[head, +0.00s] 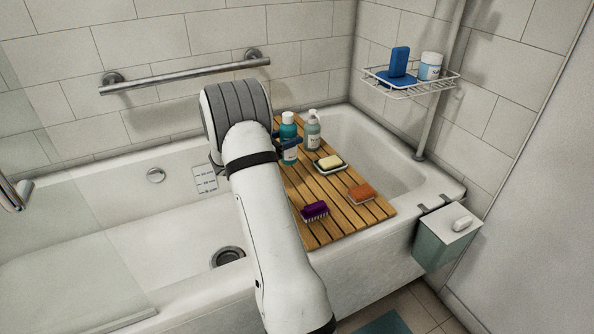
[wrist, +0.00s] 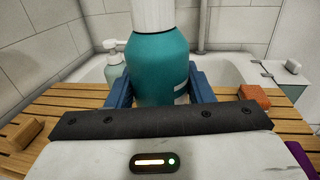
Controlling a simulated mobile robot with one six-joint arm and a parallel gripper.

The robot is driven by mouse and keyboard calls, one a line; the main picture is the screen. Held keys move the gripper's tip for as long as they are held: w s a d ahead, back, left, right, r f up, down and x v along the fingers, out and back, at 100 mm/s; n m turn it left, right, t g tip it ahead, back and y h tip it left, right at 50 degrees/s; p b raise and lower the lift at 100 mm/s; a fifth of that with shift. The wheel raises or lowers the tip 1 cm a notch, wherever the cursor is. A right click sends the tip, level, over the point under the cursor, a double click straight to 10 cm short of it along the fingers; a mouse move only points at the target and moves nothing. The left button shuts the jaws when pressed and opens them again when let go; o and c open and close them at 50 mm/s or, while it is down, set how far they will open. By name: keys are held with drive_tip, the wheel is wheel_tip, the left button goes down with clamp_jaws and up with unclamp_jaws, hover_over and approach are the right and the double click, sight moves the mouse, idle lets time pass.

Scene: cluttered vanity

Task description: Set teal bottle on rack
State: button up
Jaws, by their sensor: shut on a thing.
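The teal bottle (head: 289,143) has a white cap and stands upright at the far left of the wooden slatted board across the bathtub. It fills the middle of the wrist view (wrist: 158,66). My gripper (wrist: 160,88) has its blue fingers on both sides of the bottle and is shut on it. In the head view my arm covers part of the area left of the bottle. The white wire rack (head: 410,86) hangs on a pole at the upper right, holding a blue item (head: 400,62) and a white jar (head: 430,66).
A pale pump bottle (head: 313,131) stands just right of the teal bottle. A lidded bin (head: 445,236) hangs on the tub's right end.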

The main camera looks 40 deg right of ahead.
sight(288, 157)
wheel_tip(288, 157, down, 7)
drive_tip(key=shift+r+b, duration=0.1)
drive_tip(key=shift+b, duration=0.7)
drive_tip(key=o, duration=1.1)
drive_tip(key=shift+f, duration=0.2)
drive_tip(key=shift+o, duration=0.2)
drive_tip(key=shift+r, duration=0.15)
